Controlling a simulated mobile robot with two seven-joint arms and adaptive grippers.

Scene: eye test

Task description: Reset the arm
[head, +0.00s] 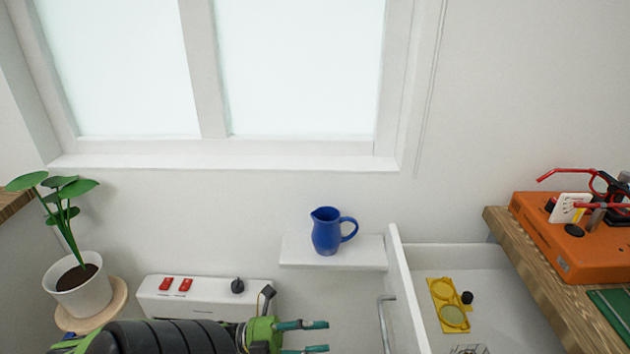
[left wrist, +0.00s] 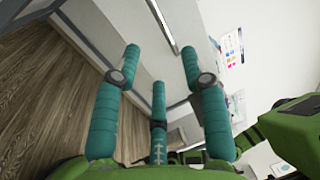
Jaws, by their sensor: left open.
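My left arm comes in along the bottom of the head view, and my left gripper (head: 318,337) points right with its teal fingers apart and nothing between them. In the left wrist view the same gripper (left wrist: 160,75) shows its teal fingers spread and empty, with a white surface and a metal bar handle beyond them. The gripper is below the small white shelf and left of the open drawer's handle in the head view. My right gripper does not show clearly in either view.
A blue jug (head: 327,232) stands on a white shelf (head: 365,260). An open drawer (head: 487,262) holds a yellow item (head: 449,305). A potted plant (head: 80,287), a white box with red switches (head: 207,296) and an orange device (head: 570,240) on a wooden top stand around.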

